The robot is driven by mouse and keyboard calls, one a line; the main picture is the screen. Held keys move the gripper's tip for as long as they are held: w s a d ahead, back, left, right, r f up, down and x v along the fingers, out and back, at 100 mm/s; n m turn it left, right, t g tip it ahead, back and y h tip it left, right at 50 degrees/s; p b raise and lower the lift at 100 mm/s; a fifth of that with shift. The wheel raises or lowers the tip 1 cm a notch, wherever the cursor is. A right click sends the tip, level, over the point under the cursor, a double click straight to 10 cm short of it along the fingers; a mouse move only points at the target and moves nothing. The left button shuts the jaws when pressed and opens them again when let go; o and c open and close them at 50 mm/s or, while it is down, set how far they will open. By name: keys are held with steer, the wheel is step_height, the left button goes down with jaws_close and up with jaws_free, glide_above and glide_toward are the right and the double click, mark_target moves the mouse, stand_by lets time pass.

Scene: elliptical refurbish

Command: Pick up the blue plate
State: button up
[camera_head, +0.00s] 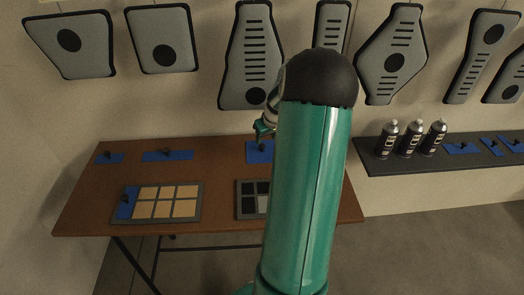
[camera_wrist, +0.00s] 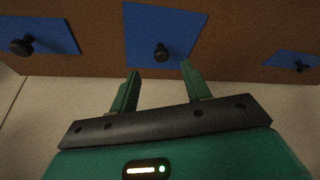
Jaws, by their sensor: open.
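Several blue plates with black knobs lie on the brown table. In the wrist view a square blue plate (camera_wrist: 180,22) is just beyond my fingertips, with its knob (camera_wrist: 161,53) roughly in line with the gap between them. A second blue plate (camera_wrist: 60,38) is at the left and a third (camera_wrist: 290,57) at the right. In the head view, one blue plate (camera_head: 257,156) lies below my gripper (camera_head: 263,131), partly hidden by my arm; others lie left, a long one (camera_head: 155,156) and a small one (camera_head: 103,159). My gripper (camera_wrist: 157,82) is open and empty.
A grey tray with tan squares (camera_head: 197,211) and a blue piece (camera_head: 123,211) lies at the table's (camera_head: 75,205) front. A dark tray (camera_head: 240,213) is partly behind my arm. A black shelf (camera_head: 385,168) at right bears spray cans (camera_head: 410,140) and small blue plates (camera_head: 462,148). Grey panels (camera_head: 72,45) hang on the wall.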

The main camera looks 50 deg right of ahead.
mark_target(262, 145)
steer(key=x, duration=0.7)
steer(key=shift+w+f, duration=0.2)
steer(key=shift+f, duration=0.1)
steer(key=c, duration=0.8)
